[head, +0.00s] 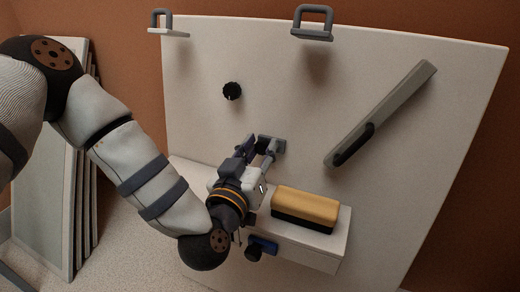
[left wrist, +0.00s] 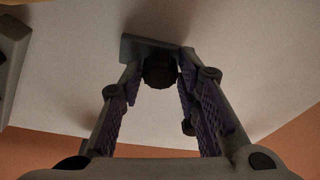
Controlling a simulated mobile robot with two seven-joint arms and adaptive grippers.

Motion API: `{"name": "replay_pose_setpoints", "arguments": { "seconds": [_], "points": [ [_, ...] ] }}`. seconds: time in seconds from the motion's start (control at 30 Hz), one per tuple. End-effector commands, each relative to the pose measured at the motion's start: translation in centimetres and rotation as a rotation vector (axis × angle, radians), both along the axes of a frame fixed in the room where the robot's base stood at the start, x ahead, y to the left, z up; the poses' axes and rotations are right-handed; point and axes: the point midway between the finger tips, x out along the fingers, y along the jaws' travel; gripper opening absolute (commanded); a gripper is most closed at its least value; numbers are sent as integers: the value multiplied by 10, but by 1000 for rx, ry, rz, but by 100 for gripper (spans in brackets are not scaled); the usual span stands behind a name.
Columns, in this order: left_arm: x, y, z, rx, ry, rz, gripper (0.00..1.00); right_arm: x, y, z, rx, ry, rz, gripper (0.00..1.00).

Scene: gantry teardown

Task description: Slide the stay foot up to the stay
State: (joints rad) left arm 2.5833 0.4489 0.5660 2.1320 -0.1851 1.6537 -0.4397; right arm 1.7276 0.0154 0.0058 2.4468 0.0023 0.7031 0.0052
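The stay foot appears to be a small dark grey plate (head: 279,146) with a black knob, low on the white panel. In the left wrist view the plate (left wrist: 150,48) lies against the panel, with its round knob between my fingers. My left gripper (head: 262,148) reaches it from below. In the left wrist view the pads of my left gripper (left wrist: 160,78) meet the knob on both sides and look shut on it. The stay appears to be the long grey bar (head: 395,103) with a black grip, slanting across the panel to the right, apart from the foot. My right gripper is out of view.
A ledge (head: 340,240) below holds a yellow and black block (head: 305,207). A blue and black item (head: 262,246) hangs at its front. A black dial (head: 232,91) is on the panel (head: 200,60). Two handles (head: 312,22) (head: 165,22) top it. Leaning boards (head: 45,200) stand left.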

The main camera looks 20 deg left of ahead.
Motion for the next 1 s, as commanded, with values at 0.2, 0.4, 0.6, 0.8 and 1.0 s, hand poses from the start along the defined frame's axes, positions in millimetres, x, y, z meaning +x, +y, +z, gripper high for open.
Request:
{"name": "replay_pose_setpoints", "arguments": {
  "seconds": [0.2, 0.4, 0.6, 0.8, 1.0],
  "points": [
    [0, 0, 0, 0, 1, 0, 0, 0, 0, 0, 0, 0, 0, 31],
    [-2, -23, 4, 2, -1, -5, 0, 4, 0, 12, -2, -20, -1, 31],
    [-2, -52, 2, 1, -1, -3, 0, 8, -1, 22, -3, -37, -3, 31],
    [-2, -56, -1, -1, 1, -3, 0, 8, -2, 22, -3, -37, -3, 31],
    [-3, -57, -1, -2, 1, -7, 43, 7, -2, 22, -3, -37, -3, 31]
  ]
}}
